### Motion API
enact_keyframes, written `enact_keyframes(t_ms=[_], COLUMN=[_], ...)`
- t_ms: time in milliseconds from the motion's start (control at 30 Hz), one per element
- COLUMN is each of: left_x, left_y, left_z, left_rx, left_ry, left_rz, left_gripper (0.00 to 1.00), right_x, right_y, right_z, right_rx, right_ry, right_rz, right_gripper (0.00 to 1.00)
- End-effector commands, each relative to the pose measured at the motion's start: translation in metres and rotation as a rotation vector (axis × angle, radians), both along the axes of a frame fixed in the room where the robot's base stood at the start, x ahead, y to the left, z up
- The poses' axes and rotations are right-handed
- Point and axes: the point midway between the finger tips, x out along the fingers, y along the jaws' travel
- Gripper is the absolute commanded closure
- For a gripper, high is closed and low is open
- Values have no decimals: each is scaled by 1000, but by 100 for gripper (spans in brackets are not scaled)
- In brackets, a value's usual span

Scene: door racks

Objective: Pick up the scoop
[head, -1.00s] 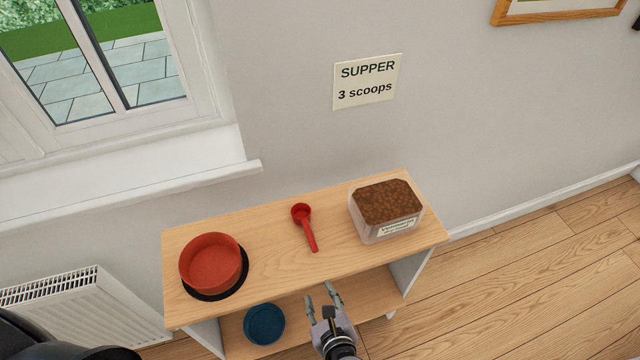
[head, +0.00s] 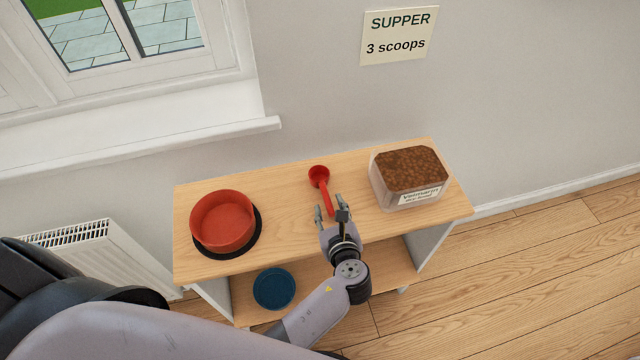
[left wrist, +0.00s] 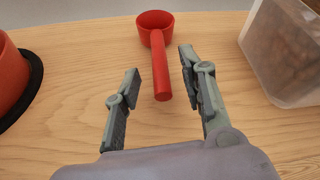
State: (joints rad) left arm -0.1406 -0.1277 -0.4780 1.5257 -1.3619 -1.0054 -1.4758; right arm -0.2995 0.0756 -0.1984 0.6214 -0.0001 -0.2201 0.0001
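The red scoop (head: 321,181) lies on the wooden top of the shelf unit, its bowl toward the wall and its handle toward me. My left gripper (head: 330,208) is open at the handle end. In the left wrist view the scoop (left wrist: 158,55) shows with its handle end between and just ahead of the open fingers of the left gripper (left wrist: 160,85), closer to the right finger. I cannot tell whether that finger touches it. My right gripper is in neither view.
A red bowl (head: 222,220) on a black mat stands at the left of the shelf top (head: 285,205). A clear tub of brown kibble (head: 410,178) stands at the right. A blue bowl (head: 273,289) sits on the lower shelf. A sign (head: 398,35) reads "SUPPER 3 scoops".

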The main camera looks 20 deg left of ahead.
Motion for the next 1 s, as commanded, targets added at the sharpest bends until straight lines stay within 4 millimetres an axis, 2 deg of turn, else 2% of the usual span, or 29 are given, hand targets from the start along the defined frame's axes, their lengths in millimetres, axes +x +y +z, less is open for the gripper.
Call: enact_keyframes(t_ms=[300,633,1000], left_x=[37,41,41], left_y=[22,25,24], left_z=[-14,-13,-13], left_rx=[1,0,1], left_ry=[-3,-1,-1], left_rz=[1,-1,0], left_gripper=[62,63,87], right_x=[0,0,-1], right_y=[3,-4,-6], right_z=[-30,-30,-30], right_rx=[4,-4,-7], right_ry=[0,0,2], right_rz=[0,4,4], right_gripper=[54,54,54])
